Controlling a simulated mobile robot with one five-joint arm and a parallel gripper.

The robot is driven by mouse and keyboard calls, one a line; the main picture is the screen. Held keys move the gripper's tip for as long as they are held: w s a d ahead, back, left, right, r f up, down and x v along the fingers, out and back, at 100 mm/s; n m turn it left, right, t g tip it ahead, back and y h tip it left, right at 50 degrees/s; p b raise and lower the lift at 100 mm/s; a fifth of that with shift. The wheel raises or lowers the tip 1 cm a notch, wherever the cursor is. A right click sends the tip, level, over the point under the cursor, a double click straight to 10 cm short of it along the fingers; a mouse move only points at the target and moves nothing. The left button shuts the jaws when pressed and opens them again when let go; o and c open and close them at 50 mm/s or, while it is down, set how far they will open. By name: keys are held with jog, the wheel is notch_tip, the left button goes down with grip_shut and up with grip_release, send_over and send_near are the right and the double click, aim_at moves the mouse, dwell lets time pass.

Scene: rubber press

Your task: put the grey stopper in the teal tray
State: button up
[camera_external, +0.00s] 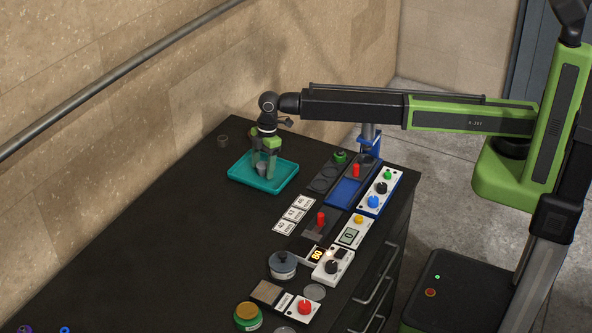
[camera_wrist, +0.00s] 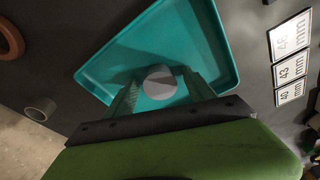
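The teal tray (camera_external: 286,178) lies near the far left end of the dark bench. It also shows in the wrist view (camera_wrist: 207,30). The grey stopper (camera_external: 261,169) is between the two green fingers of my gripper (camera_external: 262,160), over the inside of the tray. In the wrist view the stopper (camera_wrist: 160,82) is a round grey top with a fingertip close against each side, and my gripper (camera_wrist: 160,85) appears shut on it. I cannot tell whether its underside touches the tray floor.
A small grey ring (camera_external: 223,141) stands left of the tray, by the wall. White labelled cards (camera_external: 293,214) lie to its right. Blue fixtures, control boxes (camera_external: 378,192) and a grey round pot (camera_external: 282,265) fill the bench's right and front.

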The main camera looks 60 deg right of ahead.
jog(key=shift+r, duration=0.1)
notch_tip(320, 180, up, 12)
jog(key=d+p, duration=0.1)
jog(key=p, duration=1.1)
jog(key=shift+s+d, duration=0.35)
jog(key=s+d+m, duration=0.4)
jog(key=s+d, duration=0.4)
jog(key=d, duration=0.3)
jog(key=s+d+m+h, duration=0.1)
jog(key=s+d+m, duration=0.4)
jog(key=s+d, duration=0.3)
jog(key=s+d+m, duration=0.4)
jog(key=s+d, duration=0.4)
jog(key=d, duration=0.6)
jog(key=shift+d+g+h, duration=0.15)
jog(key=shift+g+h, duration=0.15)
jog(key=shift+g, duration=0.1)
